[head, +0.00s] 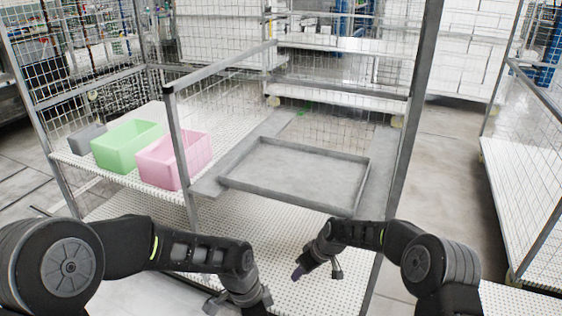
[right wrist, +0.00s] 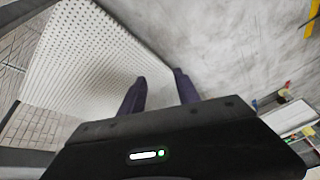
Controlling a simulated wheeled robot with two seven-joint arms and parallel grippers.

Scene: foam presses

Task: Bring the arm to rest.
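My right gripper (head: 299,272) is low in the middle of the head view, above the white perforated shelf. In the right wrist view its two dark fingers (right wrist: 162,84) stand apart with nothing between them, so it is open and empty. Beyond the fingers are the white perforated surface (right wrist: 85,55) and a blurred grey surface. My left arm comes in from the left, and its gripper (head: 238,300) is at the bottom edge of the head view. Its fingers are cut off or hidden there, so its state does not show.
A grey tray (head: 225,184) with a low rim sits on the rack, apparently empty. A green bin (head: 112,155), a pink bin (head: 158,172) and a grey bin (head: 84,139) stand on the left shelf. Metal rack posts (head: 398,150) rise close to my arms. Grey floor (head: 455,160) is clear at right.

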